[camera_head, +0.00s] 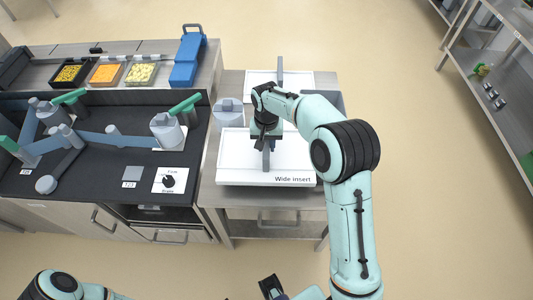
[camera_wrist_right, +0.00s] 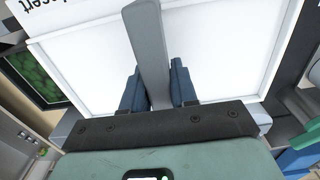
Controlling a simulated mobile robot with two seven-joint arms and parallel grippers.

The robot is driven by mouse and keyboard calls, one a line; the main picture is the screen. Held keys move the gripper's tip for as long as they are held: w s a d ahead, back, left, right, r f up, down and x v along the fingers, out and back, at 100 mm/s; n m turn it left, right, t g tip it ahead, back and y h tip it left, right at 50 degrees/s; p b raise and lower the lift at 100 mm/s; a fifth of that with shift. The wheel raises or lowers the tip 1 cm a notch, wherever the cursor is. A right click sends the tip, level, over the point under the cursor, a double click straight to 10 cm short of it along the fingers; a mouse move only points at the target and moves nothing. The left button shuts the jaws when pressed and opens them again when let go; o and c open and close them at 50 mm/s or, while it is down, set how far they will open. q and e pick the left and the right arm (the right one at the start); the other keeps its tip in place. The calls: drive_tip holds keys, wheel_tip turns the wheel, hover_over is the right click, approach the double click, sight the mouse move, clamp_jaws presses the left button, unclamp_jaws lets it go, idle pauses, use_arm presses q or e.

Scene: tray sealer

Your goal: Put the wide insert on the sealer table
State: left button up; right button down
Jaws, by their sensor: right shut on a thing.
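The wide insert (camera_head: 235,160) is a white rectangular tray with "Wide insert" on its front edge. It is on or just above the wooden side table (camera_head: 225,198); I cannot tell if it touches. My right gripper (camera_head: 266,143) comes down over its middle and is shut on its upright grey handle (camera_head: 267,161). The right wrist view shows the dark blue fingers on both sides of the handle (camera_wrist_right: 150,40). A dark piece that looks like my left gripper (camera_head: 271,287) shows at the bottom edge; its jaw state is unclear.
A second white insert (camera_head: 258,78) with a grey handle lies behind. A grey round container (camera_head: 229,112) stands to the left. The black counter (camera_head: 110,180) holds blue-grey machine arms, green handles and a knob panel (camera_head: 170,180). Food bins (camera_head: 106,74) and a blue device (camera_head: 187,60) stand behind.

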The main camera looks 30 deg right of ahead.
drive_tip(key=shift+w+f, duration=0.1)
drive_tip(key=shift+f, duration=2.45)
drive_tip(key=shift+f, duration=0.1)
drive_tip(key=c, duration=0.9)
unclamp_jaws()
wheel_tip(320, 180, up, 12)
drive_tip(key=shift+r+p, duration=0.1)
drive_tip(key=shift+p, duration=0.35)
